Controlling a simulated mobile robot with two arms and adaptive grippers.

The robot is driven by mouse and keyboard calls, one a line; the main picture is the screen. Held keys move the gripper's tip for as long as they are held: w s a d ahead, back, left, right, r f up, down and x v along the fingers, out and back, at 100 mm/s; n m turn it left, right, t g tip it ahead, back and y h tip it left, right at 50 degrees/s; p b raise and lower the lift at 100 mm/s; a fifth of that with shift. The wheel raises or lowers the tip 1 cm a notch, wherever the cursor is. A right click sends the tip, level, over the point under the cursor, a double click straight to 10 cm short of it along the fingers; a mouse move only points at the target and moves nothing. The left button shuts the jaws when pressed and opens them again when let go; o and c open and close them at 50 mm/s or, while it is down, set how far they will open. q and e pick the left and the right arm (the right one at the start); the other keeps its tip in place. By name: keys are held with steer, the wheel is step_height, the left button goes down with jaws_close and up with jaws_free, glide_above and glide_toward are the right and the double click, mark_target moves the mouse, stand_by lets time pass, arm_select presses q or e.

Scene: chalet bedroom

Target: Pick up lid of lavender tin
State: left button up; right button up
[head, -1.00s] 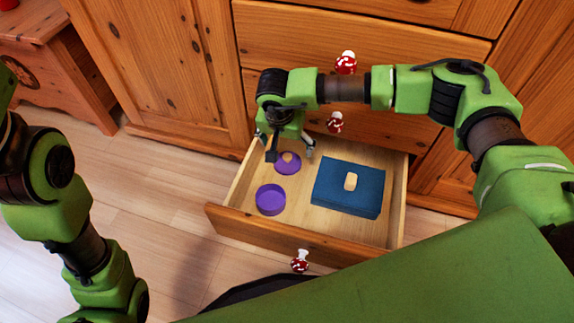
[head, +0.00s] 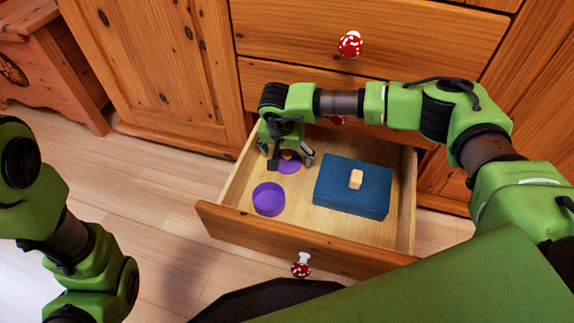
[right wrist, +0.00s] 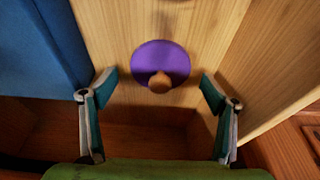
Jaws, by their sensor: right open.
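The lavender tin's lid (head: 290,166) is a purple disc with a tan wooden knob, lying on the drawer floor near the back left. In the right wrist view the lid (right wrist: 160,60) lies flat, its knob towards my gripper. The open purple tin (head: 269,199) stands in the drawer in front of the lid. My right gripper (head: 290,163) is just above the lid and hides part of it. In the wrist view its fingers (right wrist: 158,90) are wide apart with nothing between them. My left arm shows at the left edge; its gripper is out of view.
The drawer (head: 300,239) is pulled out, its walls close around my right gripper. A blue box (head: 340,200) with a tan handle sits in the drawer's right half. A red mushroom knob (head: 301,265) is on the drawer front. Another drawer is just above my arm.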

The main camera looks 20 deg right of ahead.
steer(key=c, duration=2.2)
steer(key=shift+o, duration=0.2)
steer(key=shift+f, duration=0.15)
steer(key=shift+s, duration=0.1)
